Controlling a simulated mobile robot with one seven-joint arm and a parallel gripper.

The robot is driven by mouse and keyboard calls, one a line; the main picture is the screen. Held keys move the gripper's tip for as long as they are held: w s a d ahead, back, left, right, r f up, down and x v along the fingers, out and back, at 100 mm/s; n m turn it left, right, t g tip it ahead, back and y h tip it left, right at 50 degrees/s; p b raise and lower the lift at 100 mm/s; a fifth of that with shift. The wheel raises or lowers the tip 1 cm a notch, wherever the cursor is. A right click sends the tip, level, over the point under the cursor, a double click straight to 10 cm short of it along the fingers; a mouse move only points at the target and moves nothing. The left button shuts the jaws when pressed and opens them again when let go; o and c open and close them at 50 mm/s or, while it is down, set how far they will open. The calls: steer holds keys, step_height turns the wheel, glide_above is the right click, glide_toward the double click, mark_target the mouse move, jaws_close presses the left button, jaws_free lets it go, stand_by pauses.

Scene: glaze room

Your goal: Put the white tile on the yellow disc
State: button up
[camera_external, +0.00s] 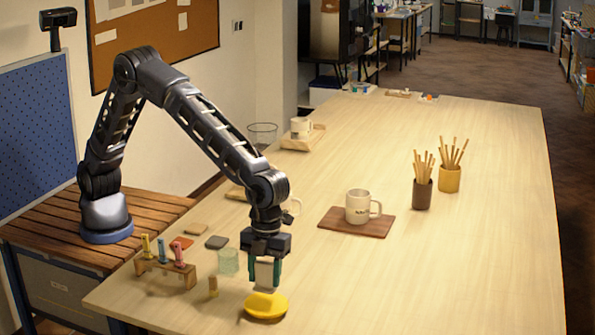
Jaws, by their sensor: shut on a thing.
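My gripper (265,274) is in the external view, near the front of the table, with its fingers pointing down. It is shut on the white tile (264,275), which hangs upright between the green-tipped fingers. The yellow disc (266,307) lies on the table just below and in front of the tile. In this view the tile's lower edge comes close to the disc's back rim. I cannot tell whether they touch.
A mug (358,207) stands on a brown board (340,227) behind right. The table's right front is clear.

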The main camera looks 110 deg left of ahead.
mark_target(265, 286)
steer(key=shift+f, duration=2.05)
steer(key=o, duration=1)
steer(key=shift+f, duration=0.1)
steer(key=shift+o, duration=0.2)
